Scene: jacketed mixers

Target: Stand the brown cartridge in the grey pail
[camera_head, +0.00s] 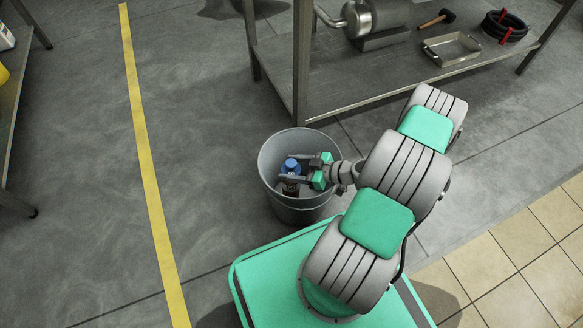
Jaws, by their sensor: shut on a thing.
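The grey pail (300,210) stands on the floor just beyond my base, its mouth open upward. My gripper (288,170) reaches into the pail's mouth from the right. It is shut on the cartridge (291,188), which has a blue top and a dark body; its brown colour is hard to make out here. The cartridge looks about upright, within the pail's rim. Its lower end is hard to see, so I cannot tell whether it touches the pail's bottom.
A metal bench with a lower shelf (350,83) stands behind the pail. The shelf holds a steel machine (375,18), a shallow tray (452,47), a hammer-like tool (437,18) and a black coil (505,26). A yellow floor line (146,165) runs on the left, with open floor around it.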

